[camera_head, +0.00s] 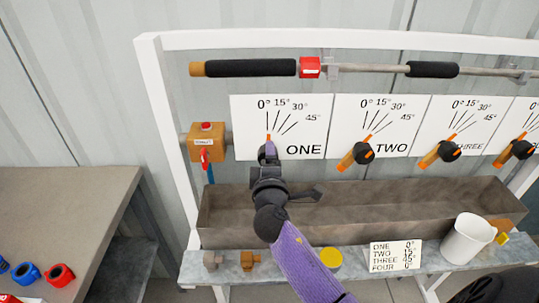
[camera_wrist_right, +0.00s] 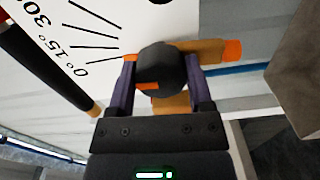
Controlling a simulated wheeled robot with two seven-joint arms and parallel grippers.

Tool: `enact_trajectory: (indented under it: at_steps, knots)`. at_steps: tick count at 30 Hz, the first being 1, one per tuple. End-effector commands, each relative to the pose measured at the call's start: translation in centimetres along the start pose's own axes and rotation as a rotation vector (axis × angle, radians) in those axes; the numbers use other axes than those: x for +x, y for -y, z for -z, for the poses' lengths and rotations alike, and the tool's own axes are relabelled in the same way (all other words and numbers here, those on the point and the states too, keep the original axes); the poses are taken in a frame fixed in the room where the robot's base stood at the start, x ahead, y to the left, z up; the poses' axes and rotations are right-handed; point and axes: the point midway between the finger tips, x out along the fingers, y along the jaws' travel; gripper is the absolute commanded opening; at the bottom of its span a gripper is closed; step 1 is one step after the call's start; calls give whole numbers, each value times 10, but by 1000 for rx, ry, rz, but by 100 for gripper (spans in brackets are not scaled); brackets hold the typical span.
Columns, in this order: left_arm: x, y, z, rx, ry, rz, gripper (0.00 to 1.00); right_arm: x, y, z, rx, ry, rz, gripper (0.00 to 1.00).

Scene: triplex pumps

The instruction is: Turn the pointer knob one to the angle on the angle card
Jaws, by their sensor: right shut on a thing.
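Pointer knob one is a black round knob (camera_wrist_right: 160,72) with an orange-tipped pointer bar through it, in front of the white ONE dial plate (camera_head: 304,151). My right gripper (camera_head: 268,150) is shut on this knob, with one purple finger on each side in the wrist view (camera_wrist_right: 160,85). The arm hides most of the knob in the head view. The orange pointer tip (camera_wrist_right: 130,58) lies close to the inner end of the 0° line. The angle card (camera_head: 397,255) on the front shelf reads ONE 0°, TWO 15°, THREE 45°, FOUR 0°. My left gripper is not in view.
Knob two (camera_head: 364,153) and further knobs stand to the right. A brown trough (camera_head: 340,212) runs below the dials. A red-and-orange valve box (camera_head: 206,140) is at left. A white cup (camera_head: 467,240) stands on the shelf. A bar with black sleeves (camera_head: 250,68) runs above.

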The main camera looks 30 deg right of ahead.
Motion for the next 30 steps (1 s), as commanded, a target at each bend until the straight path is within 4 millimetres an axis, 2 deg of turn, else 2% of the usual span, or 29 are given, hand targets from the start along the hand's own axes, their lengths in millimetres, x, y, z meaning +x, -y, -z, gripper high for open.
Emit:
enact_trajectory:
  at_steps: [9,22,23,27,30]
  knots:
    - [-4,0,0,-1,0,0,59,0,1,0,-76,0,3,0]
    - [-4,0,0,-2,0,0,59,0,2,0,-85,0,3,0]
    - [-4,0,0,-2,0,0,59,0,2,0,-85,0,3,72]
    - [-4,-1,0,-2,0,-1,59,0,1,0,-83,0,2,100]
    - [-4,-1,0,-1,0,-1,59,0,1,0,-82,0,2,100]
